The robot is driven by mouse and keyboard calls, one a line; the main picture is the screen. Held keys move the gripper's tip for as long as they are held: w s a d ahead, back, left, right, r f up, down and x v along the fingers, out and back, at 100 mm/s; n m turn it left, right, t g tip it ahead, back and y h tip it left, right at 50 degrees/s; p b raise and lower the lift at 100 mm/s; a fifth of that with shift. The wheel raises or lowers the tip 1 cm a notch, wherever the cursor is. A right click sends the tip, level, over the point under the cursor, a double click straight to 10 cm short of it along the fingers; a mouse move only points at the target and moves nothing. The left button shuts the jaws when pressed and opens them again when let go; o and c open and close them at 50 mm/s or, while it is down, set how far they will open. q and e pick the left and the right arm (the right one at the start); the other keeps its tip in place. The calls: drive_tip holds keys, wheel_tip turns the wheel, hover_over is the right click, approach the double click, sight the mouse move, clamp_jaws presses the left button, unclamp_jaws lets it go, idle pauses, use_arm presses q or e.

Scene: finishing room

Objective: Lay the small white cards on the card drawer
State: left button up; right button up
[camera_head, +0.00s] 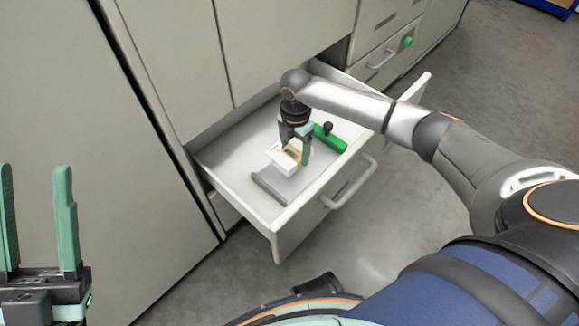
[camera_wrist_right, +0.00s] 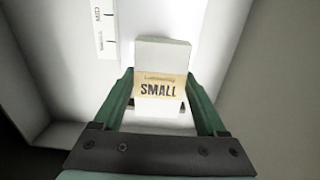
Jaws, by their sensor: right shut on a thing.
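The small white cards (camera_head: 281,159) form a small white block with a tan band; in the right wrist view the cards (camera_wrist_right: 162,52) read "SMALL" on that band. My right gripper (camera_head: 294,154) is shut on them, with one green finger on each side. It reaches down into the open card drawer (camera_head: 312,212), which is pulled out from a pale cabinet. Whether the cards touch the drawer floor I cannot tell. My left gripper (camera_head: 36,205) is at the lower left, fingers apart and empty, away from the drawer.
A grey bar (camera_head: 268,187) lies near the front left. Much drawer floor is bare.

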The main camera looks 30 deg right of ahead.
sight(289, 155)
drive_tip(key=shift+s+a+f+b, duration=0.1)
drive_tip(key=shift+a+f+b, duration=0.6)
drive_tip(key=shift+a+f, duration=0.4)
drive_tip(key=f, duration=0.1)
drive_tip(key=f+b, duration=0.2)
drive_tip(key=shift+d, duration=0.25)
drive_tip(key=shift+r, duration=0.1)
